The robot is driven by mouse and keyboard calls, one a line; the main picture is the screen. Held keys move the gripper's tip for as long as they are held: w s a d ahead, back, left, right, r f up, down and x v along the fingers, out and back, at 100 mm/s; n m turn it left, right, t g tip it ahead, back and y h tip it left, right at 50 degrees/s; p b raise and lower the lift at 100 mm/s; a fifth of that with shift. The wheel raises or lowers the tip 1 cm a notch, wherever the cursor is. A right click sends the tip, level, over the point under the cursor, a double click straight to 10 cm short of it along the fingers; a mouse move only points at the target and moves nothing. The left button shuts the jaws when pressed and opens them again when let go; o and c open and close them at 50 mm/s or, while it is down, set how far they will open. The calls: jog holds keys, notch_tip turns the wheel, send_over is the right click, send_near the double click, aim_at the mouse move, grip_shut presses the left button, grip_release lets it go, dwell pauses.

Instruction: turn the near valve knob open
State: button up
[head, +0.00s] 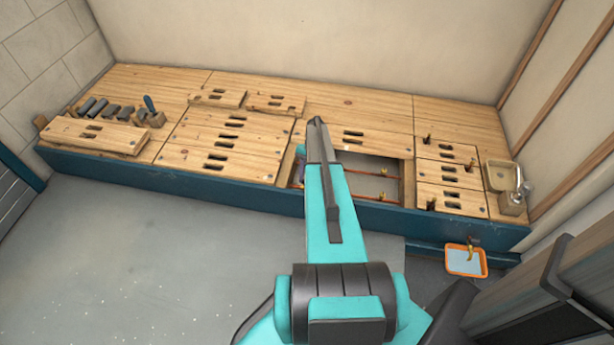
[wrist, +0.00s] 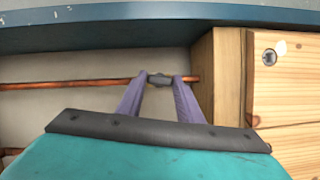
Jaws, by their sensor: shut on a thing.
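The near valve knob (wrist: 160,79) shows in the wrist view as a small grey piece on the copper pipe nearest the bench's front edge. My gripper (wrist: 161,81) has its two purple fingers down in the floor opening, one on each side of the knob, shut on it. The knob appears to lie along the pipe, though it is too small to be sure of its angle. In the head view my arm hides the knob and most of the fingers.
A wooden joist (wrist: 228,75) stands close to the right of my fingers in the wrist view. The blue front edge (wrist: 80,35) runs along the top. Copper pipes cross the opening (head: 375,180). An orange tray (head: 466,262) sits on the floor at right.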

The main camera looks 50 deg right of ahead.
jog(key=shift+s+a+f+n+g+p, duration=0.15)
jog(key=shift+n+g+p, duration=0.1)
jog(key=shift+n, duration=0.25)
jog(key=shift+s+r+n+g+p, duration=0.15)
jog(key=shift+n+g+p, duration=0.1)
jog(key=shift+n, duration=0.25)
jog(key=shift+f, duration=0.1)
jog(key=o, duration=1.1)
jog(key=shift+w, duration=0.15)
jog(key=shift+w+d+r+h, duration=0.25)
jog(key=shift+r+h, duration=0.05)
jog(key=shift+r, duration=0.35)
jog(key=p+v, duration=0.1)
jog(key=v, duration=1.1)
jog(key=shift+s+d+r+p, duration=0.15)
jog(key=shift+d+r+p, duration=0.05)
jog(key=shift+p, duration=0.1)
